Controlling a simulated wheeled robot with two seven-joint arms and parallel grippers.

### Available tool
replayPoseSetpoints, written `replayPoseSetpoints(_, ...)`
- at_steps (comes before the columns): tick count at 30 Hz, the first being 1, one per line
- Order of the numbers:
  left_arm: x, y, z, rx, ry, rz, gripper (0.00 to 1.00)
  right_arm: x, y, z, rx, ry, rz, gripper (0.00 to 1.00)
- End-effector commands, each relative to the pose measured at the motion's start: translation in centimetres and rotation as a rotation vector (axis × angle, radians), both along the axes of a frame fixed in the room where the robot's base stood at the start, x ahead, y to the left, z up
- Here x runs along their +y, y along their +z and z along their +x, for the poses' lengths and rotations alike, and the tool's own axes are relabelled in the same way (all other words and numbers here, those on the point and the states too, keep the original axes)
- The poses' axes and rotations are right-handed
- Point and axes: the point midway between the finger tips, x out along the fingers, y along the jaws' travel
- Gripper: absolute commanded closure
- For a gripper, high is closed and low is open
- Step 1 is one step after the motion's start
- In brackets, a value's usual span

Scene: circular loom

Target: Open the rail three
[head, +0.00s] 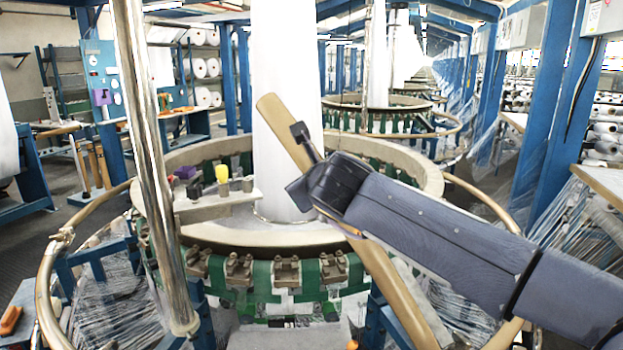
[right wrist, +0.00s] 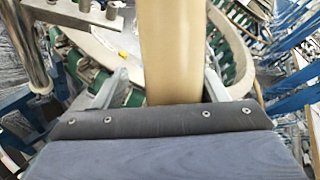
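A tan, wooden-looking bar (head: 392,290) slants from upper left to lower right across the front of the near circular loom. It also fills the upper middle of the right wrist view (right wrist: 170,50). No label shows whether this bar is rail three. My right gripper (head: 302,165) is at the bar's upper part, its fingers spread on either side of it. In the right wrist view, the fingers (right wrist: 164,82) straddle the bar, with a gap beside the left finger. Their contact with the bar is unclear. My left gripper is not in view.
A brass-coloured hoop rail (head: 47,268) curves around the loom. A shiny upright pole (head: 146,150) stands front left. White fabric (head: 285,60) rises from the loom's centre. Blue posts (head: 540,110) stand right.

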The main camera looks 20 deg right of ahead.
Motion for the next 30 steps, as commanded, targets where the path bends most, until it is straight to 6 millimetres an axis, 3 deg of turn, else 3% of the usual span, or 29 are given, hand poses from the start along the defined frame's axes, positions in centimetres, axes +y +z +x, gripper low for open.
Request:
replayPoseSetpoints(5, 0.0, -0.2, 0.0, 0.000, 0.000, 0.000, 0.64, 0.2, 0.2, -0.5, -0.002, 0.004, 0.001, 0.35)
replayPoseSetpoints(18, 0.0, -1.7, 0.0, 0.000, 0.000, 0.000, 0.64, 0.5, 2.0, -6.7, -0.001, 0.002, 0.002, 0.35)
replayPoseSetpoints(30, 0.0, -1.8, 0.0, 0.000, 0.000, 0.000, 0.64, 0.5, 2.3, -7.5, 0.000, 0.000, 0.000, 0.35)
